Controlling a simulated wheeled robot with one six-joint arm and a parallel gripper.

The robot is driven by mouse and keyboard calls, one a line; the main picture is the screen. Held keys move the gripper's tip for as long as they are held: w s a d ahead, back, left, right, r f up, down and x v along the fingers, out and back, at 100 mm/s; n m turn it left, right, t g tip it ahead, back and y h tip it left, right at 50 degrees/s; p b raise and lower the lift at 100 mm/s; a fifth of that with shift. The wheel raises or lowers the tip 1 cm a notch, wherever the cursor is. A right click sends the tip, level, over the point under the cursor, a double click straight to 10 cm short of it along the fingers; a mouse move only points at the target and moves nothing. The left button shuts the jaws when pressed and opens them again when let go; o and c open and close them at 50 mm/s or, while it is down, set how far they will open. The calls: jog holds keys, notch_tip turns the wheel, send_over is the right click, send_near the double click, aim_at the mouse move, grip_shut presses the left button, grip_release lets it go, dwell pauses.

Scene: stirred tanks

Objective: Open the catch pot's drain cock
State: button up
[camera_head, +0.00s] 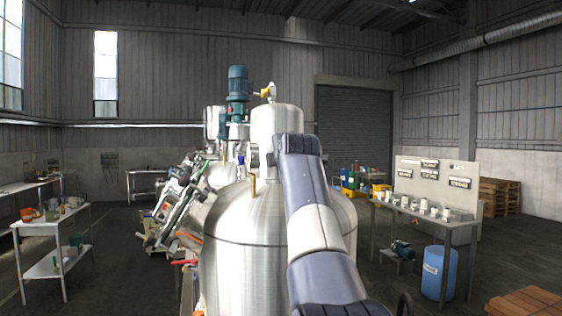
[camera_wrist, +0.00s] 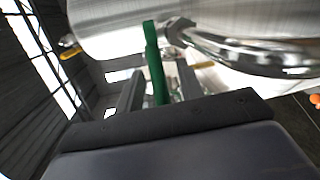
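A green lever handle (camera_wrist: 153,52), which looks like the drain cock's, stands near upright in the wrist view beside a bright metal pipe (camera_wrist: 245,52). A brushed steel vessel (camera_wrist: 115,22), probably the catch pot, is above it. My gripper (camera_wrist: 158,82) has its two fingers apart, one on each side of the green lever; contact with it cannot be made out. In the head view a small steel vessel (camera_head: 277,120) rises behind the large tank, partly hidden by my arm. My gripper and the green lever are hidden there.
The large steel tank (camera_head: 250,262) fills the centre of the head view. A yellow-handled valve (camera_wrist: 70,50) is at left in the wrist view. A work table (camera_head: 440,220) and a blue drum (camera_head: 438,272) stand at right. A white shelf table (camera_head: 50,225) stands at left.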

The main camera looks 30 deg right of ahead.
jog(key=b+v, duration=0.4)
jog(key=v, duration=0.7)
jog(key=shift+d, duration=0.1)
jog(key=shift+c, duration=0.3)
